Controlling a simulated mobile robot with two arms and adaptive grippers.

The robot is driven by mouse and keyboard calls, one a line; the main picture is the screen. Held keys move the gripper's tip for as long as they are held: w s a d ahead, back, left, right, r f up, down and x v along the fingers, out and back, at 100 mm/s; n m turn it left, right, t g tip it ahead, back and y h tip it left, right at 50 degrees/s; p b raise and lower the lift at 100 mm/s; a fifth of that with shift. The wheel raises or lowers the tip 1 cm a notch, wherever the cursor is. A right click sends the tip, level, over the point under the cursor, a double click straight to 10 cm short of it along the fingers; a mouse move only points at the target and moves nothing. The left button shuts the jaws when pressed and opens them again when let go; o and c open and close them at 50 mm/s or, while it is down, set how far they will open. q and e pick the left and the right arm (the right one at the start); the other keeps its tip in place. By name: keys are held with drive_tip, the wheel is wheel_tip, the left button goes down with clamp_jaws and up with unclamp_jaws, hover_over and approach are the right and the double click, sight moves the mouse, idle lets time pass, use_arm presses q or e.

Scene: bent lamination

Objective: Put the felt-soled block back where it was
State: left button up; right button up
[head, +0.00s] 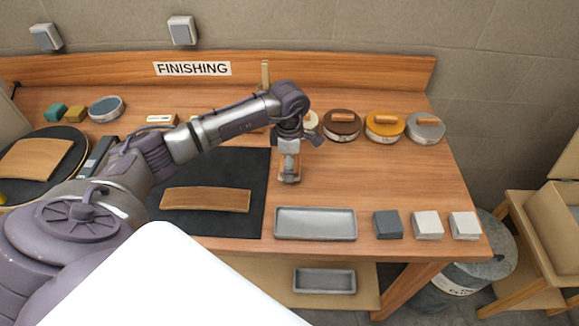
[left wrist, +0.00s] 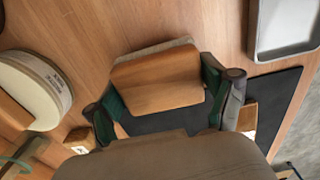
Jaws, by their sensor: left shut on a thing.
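My left gripper (head: 289,170) points down over the bench near the right edge of the black mat (head: 255,222). In the left wrist view the gripper (left wrist: 162,88) has its dark green fingers shut on the two sides of a wooden block. This felt-soled block (left wrist: 160,82) has a pale grey felt layer along its far edge. I cannot tell whether it touches the bench. In the head view the block is mostly hidden by the gripper. A curved wooden panel (head: 205,199) lies on the mat to the left. My right gripper is not in view.
A grey metal tray (head: 315,223) sits at the front, beside a dark block (head: 387,224) and two white blocks (head: 427,224). Round tins, including a brown one (head: 340,125), stand behind. The bench right of the gripper (head: 400,180) is clear.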

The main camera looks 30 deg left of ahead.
use_arm(q)
wheel_tip(320, 180, down, 2)
drive_tip(key=shift+f+p, duration=0.1)
drive_tip(key=shift+p, duration=0.25)
drive_tip(key=shift+f, duration=0.25)
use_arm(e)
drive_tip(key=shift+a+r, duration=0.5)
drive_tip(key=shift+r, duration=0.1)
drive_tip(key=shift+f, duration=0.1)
use_arm(q)
drive_tip(key=shift+f+b, duration=0.2)
drive_tip(key=shift+b, duration=0.1)
drive_tip(key=o, duration=1.1)
drive_tip(key=shift+r, duration=0.1)
drive_tip(key=shift+c, duration=0.2)
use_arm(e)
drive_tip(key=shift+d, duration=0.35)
